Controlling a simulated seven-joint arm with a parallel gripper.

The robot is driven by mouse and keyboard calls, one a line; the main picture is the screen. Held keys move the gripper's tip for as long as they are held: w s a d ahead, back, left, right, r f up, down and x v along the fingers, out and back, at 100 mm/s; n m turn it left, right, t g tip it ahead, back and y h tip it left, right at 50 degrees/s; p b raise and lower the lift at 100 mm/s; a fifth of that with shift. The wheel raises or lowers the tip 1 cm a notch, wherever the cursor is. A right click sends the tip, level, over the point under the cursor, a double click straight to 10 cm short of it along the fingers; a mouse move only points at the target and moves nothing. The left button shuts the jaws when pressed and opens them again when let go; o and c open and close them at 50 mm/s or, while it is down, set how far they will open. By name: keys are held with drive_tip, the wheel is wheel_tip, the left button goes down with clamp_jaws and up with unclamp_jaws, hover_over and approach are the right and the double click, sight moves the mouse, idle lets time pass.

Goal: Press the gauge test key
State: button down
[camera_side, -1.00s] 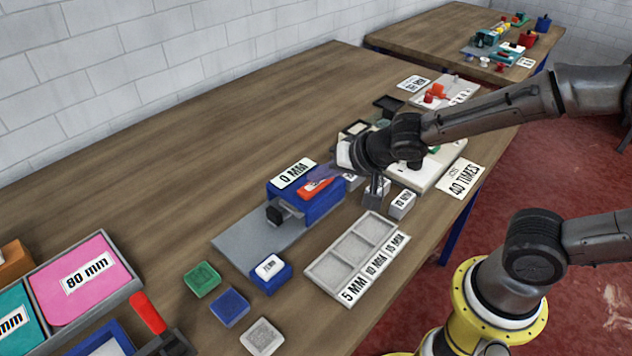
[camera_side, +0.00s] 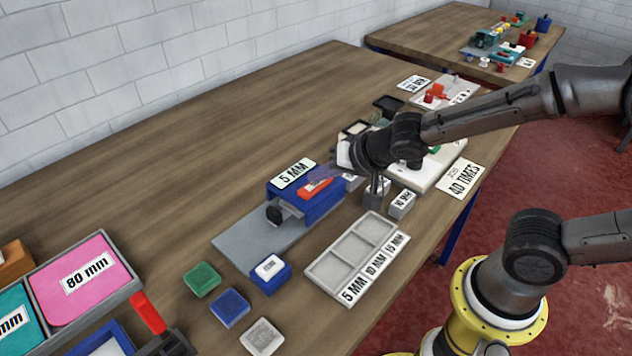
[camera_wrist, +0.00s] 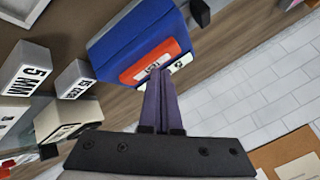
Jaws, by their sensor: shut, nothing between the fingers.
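The gauge (camera_side: 322,208) is a blue block on a grey plate, with a black knob at its front. Its red test key (camera_side: 317,189) lies on top, and a white display (camera_side: 294,173) reading "5 MM" stands behind the key. My gripper (camera_side: 315,178) is shut and empty, with its fingertips at the red key. In the wrist view, the tips (camera_wrist: 159,71) overlap the lettered face of the red key (camera_wrist: 137,72) on the blue gauge (camera_wrist: 130,38). They look in contact, but how far the key is pushed in cannot be told.
A grey three-slot tray (camera_side: 319,294) marked 5, 10 and 15 MM lies in front. Grey labelled blocks (camera_side: 402,204) stand right of the gauge, near a white board (camera_side: 440,172). Green (camera_side: 201,279) and blue (camera_side: 230,307) blocks lie at front left.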

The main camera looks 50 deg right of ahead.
sight(321, 186)
drive_tip(key=shift+r, duration=0.5)
drive_tip(key=shift+r, duration=2.55)
